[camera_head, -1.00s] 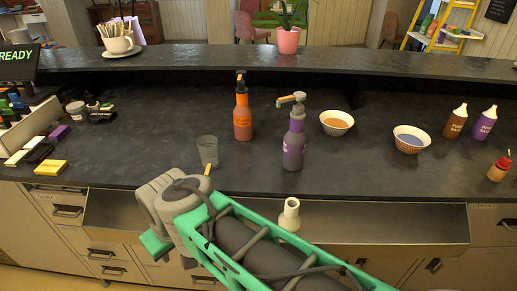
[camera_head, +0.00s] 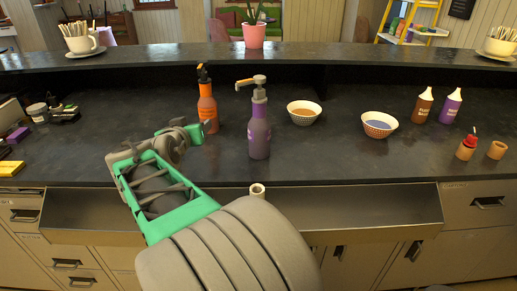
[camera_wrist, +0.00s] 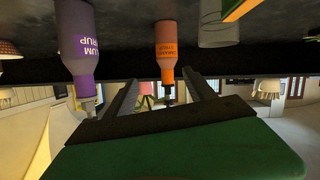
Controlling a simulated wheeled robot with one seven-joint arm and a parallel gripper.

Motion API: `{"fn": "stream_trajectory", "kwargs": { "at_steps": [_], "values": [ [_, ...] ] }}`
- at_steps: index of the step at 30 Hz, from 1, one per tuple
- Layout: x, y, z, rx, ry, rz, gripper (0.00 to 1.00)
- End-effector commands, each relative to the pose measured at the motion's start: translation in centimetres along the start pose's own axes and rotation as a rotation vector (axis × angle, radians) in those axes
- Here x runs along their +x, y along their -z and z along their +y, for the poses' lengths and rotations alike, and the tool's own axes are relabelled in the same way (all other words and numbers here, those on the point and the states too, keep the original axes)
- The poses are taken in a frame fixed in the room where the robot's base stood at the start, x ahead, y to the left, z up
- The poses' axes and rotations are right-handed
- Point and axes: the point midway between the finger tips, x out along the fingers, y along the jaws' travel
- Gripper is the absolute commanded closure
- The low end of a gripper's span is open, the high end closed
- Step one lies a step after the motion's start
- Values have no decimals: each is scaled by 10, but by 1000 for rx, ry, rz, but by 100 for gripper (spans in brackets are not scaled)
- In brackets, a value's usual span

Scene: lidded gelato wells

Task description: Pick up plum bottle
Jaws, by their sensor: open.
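The plum bottle (camera_head: 259,130) is a purple pump bottle standing upright on the dark counter, right of an orange pump bottle (camera_head: 208,106). My gripper (camera_head: 160,145) is over the counter, left of the plum bottle and apart from it; its fingertips are hard to make out there. The wrist view is upside down. In it my gripper (camera_wrist: 160,80) is open and empty, with the orange bottle (camera_wrist: 166,45) seen beyond, between the fingers. The plum bottle (camera_wrist: 80,45) shows outside the fingers, on the picture's left, its label partly readable.
Two patterned bowls (camera_head: 304,112) (camera_head: 379,124) stand right of the plum bottle. Brown (camera_head: 422,104) and purple (camera_head: 451,106) squeeze bottles stand farther right. A clear glass (camera_wrist: 220,30) shows in the wrist view. A raised ledge (camera_head: 300,55) runs behind; a metal trough (camera_head: 370,212) runs along the front.

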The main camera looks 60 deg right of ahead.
Motion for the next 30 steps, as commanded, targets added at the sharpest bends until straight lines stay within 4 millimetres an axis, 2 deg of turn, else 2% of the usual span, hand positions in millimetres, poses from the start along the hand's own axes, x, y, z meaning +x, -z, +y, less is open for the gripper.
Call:
{"fn": "stream_trajectory", "kwargs": {
  "at_steps": [1, 3, 6, 7, 10, 22, 30],
  "values": [
    [28, -7, 51, 74, -119, 57, 37],
    [46, -3, 108, 154, -239, 149, 37],
    [55, 1, 160, 212, -336, 241, 37],
    [56, 2, 169, 220, -352, 258, 37],
    [63, 8, 184, 232, -372, 282, 37],
    [119, 25, 207, 231, -369, 281, 37],
    [125, 24, 208, 231, -366, 282, 37]
  ]
}}
